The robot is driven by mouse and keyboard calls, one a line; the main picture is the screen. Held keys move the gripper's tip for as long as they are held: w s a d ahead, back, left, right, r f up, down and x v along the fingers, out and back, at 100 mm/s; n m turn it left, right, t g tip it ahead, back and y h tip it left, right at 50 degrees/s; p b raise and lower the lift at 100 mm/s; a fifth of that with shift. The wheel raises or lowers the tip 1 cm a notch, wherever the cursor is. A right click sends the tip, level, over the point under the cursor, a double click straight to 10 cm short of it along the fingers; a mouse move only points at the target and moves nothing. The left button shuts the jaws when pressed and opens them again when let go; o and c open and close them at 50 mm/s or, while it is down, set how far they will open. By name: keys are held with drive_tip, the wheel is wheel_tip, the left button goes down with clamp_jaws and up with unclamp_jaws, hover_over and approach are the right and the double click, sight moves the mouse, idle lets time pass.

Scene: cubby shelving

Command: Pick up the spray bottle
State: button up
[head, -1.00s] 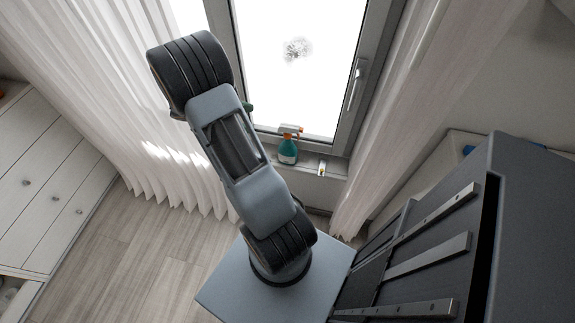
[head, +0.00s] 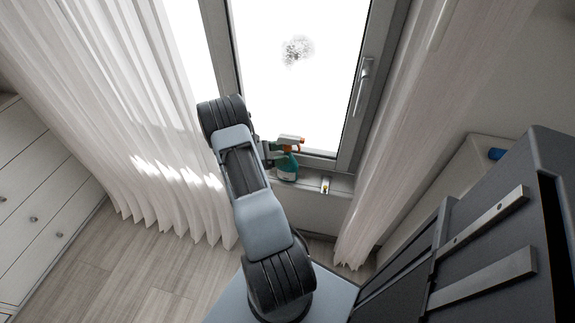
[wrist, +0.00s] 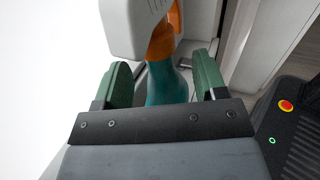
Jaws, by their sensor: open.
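The spray bottle (head: 287,166) stands upright on the window sill in the head view. It has a teal body and a white and orange spray head. In the wrist view the bottle (wrist: 168,82) rises between the two green fingers of my gripper (wrist: 165,85), with its orange and white head above them. The fingers are open, one on each side of the bottle, with a gap visible on the left. Whether either finger touches it cannot be told. In the head view my gripper is mostly hidden behind my arm, just left of the bottle.
A small item (head: 325,186) sits on the sill (head: 342,183) right of the bottle. The window frame (head: 357,120) rises behind. White curtains (head: 130,130) hang on both sides. A white drawer cabinet (head: 40,200) is at the left, with clear floor (head: 150,265) before it.

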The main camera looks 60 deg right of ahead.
drive_tip(key=shift+x, duration=1.25)
drive_tip(key=shift+a, duration=0.1)
clamp_jaws()
